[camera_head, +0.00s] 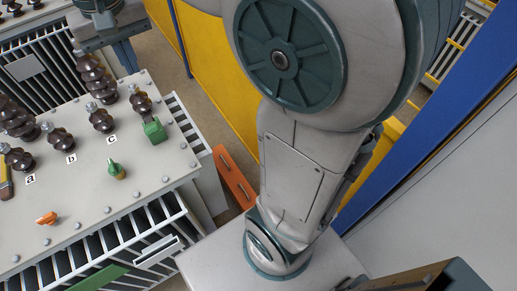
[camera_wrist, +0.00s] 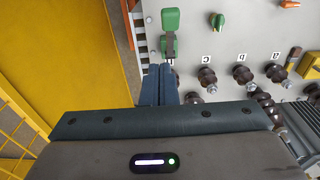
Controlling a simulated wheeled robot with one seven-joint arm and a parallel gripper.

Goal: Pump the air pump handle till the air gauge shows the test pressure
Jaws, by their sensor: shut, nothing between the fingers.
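I cannot pick out an air pump handle or an air gauge for certain in either view. My gripper (camera_head: 126,56) hangs over the far edge of the grey transformer tank at the upper left of the head view. In the wrist view, its two blue fingers (camera_wrist: 158,85) are pressed together, with nothing between them. A green block-like fitting (camera_head: 153,129) stands at the tank's right edge. It also shows in the wrist view (camera_wrist: 171,19), beyond the fingertips. Whether it belongs to a pump, I cannot tell.
The grey tank top (camera_head: 85,205) carries dark bushings marked a, b and c, a green knob (camera_head: 116,171) and an orange knob (camera_head: 46,218). The bushings stand close beside my fingers. A yellow panel (camera_wrist: 60,65) is at the left of the wrist view. An orange box (camera_head: 234,179) stands beside the tank.

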